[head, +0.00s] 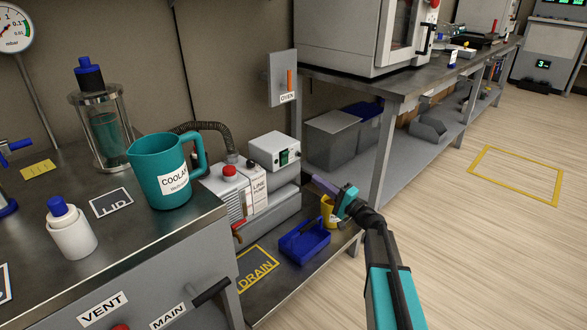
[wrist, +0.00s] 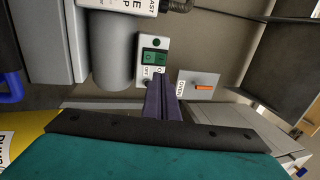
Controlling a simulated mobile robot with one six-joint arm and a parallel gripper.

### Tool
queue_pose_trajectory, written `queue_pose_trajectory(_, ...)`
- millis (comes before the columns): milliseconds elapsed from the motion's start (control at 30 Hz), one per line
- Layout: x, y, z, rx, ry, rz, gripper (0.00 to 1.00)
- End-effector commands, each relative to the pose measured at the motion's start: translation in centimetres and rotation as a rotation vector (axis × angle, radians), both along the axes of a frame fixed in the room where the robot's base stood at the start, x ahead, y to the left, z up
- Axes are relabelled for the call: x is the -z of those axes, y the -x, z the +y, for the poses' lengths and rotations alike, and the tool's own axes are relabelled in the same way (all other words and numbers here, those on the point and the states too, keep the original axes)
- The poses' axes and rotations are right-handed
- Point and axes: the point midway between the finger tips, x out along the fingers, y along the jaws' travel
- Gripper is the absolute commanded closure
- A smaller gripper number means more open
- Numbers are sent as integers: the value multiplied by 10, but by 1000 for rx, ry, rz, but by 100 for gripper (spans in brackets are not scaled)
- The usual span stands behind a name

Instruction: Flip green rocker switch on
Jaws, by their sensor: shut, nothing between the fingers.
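The green rocker switch (head: 285,157) is on the front of a light grey box (head: 268,147) on the lower shelf unit. The wrist view shows the green rocker (wrist: 155,57) on a pale panel, with a small round green spot (wrist: 156,42) beside it and partly covered lettering on its other side. My gripper (head: 316,180) is shut and empty, its purple fingers to the right of and below the switch in the head view. In the wrist view my fingertips (wrist: 164,76) overlap the panel's edge; I cannot tell whether they touch it. The rocker's position is unclear.
A pump with a red knob (head: 230,171) sits under the box. A yellow container (head: 329,211) and blue tray (head: 305,241) are below my gripper. The OVEN switch plate (head: 280,80) is above. A teal COOLANT jug (head: 160,175) stands on the left bench.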

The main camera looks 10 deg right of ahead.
Motion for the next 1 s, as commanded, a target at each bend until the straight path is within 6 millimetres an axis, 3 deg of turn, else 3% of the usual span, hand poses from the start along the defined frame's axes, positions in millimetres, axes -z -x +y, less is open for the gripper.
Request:
queue_pose_trajectory(567,-2,-6,1,4,-4,-3,100)
queue_pose_trajectory(1000,-11,-47,31,3,-4,-4,100)
